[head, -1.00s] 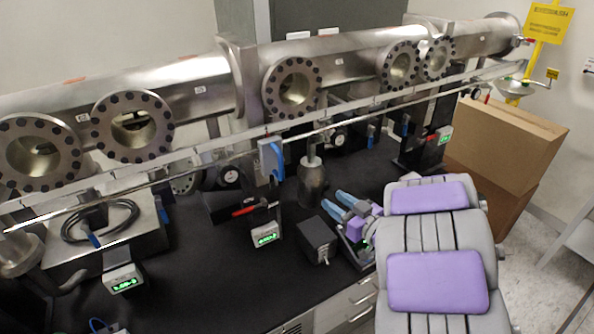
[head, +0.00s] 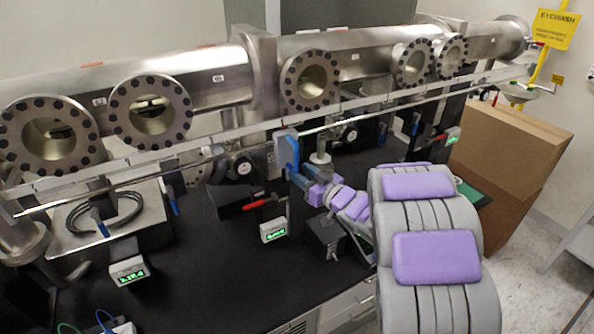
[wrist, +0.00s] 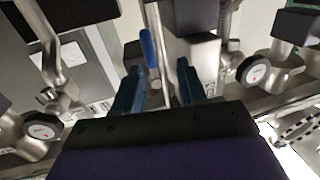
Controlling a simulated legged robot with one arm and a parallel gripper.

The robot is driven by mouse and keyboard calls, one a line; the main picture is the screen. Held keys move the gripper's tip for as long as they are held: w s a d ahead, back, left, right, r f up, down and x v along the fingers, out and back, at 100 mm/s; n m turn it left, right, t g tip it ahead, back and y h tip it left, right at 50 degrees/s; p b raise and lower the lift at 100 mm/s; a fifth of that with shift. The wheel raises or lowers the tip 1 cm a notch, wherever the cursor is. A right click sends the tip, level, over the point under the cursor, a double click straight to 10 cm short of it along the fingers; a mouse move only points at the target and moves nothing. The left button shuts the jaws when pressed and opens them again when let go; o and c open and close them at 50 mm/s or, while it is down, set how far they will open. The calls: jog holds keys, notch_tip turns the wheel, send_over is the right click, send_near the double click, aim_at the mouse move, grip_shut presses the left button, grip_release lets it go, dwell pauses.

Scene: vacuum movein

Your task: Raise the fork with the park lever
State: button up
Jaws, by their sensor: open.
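A blue lever (head: 291,157) stands upright on the front of a grey block (head: 281,146) below the long rail; I take it to be the park lever. In the wrist view the blue lever (wrist: 148,48) is beyond the fingertips, between them and closer to the left one. My gripper (head: 299,178) is open and empty, with blue fingertips just below and beside the lever. In the wrist view my gripper (wrist: 160,85) shows its two fingers apart. I cannot tell whether they touch the lever. I cannot pick out the fork for sure.
A long steel tube (head: 205,77) with round flanged ports runs across the back. A thin rail (head: 235,138) passes in front of it. A red handle (head: 258,204), green-lit display boxes (head: 273,231) and a dark box (head: 327,236) stand nearby. Cardboard boxes (head: 510,145) are at right.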

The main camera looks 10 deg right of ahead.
jog(key=w, duration=0.1)
jog(key=w+d, duration=0.1)
jog(key=w, duration=0.1)
jog(key=shift+w, duration=0.15)
jog(key=shift+a, duration=0.65)
jog(key=shift+c, duration=0.3)
jog(key=shift+a, duration=0.5)
jog(key=c, duration=0.3)
jog(key=shift+f, duration=0.1)
jog(key=shift+c, duration=0.8)
jog(key=shift+d, duration=0.55)
grip_shut()
jog(key=shift+a, duration=0.15)
